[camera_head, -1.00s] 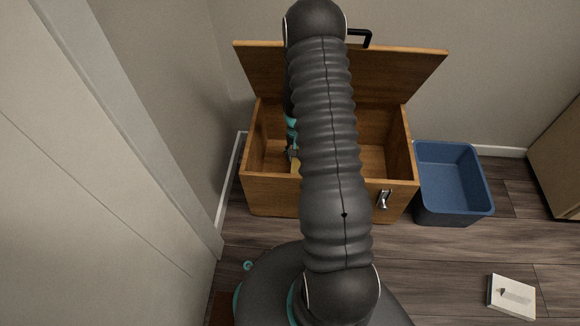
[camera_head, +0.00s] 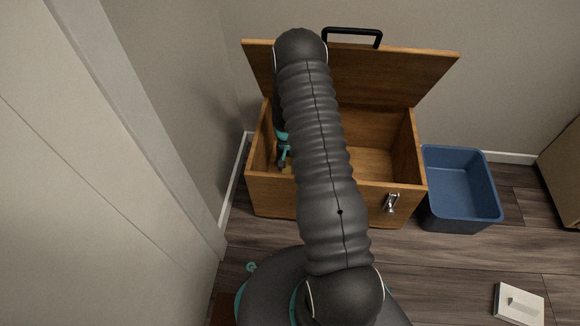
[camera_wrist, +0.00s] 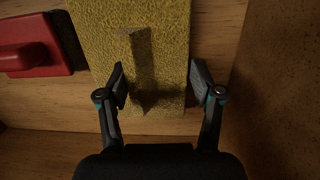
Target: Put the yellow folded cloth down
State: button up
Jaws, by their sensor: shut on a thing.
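The yellow folded cloth (camera_wrist: 150,38) fills the middle of the wrist view, over the wooden floor inside the chest. My gripper (camera_wrist: 160,82) is shut on the cloth, with a finger on either side of a part of it. In the head view my gripper (camera_head: 283,157) is down inside the open wooden chest (camera_head: 275,192), near its left end. My arm hides most of the cloth there. Whether the cloth rests on the chest floor, I cannot tell.
A red object (camera_wrist: 28,48) lies left of the cloth in the wrist view. A wooden wall (camera_wrist: 285,90) stands close on the right. The lid (camera_head: 390,75) is raised. A blue bin (camera_head: 460,188) and a white box (camera_head: 518,304) are on the floor. The chest's right half looks clear.

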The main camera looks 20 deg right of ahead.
aim_at(289, 167)
jog(key=shift+f, duration=0.15)
jog(key=o, duration=1.3)
jog(key=shift+w+r+p, duration=0.25)
jog(key=shift+r, duration=1.7)
jog(key=shift+w+r+p, duration=0.2)
jog(key=shift+r+p, duration=0.05)
jog(key=shift+r, duration=1.7)
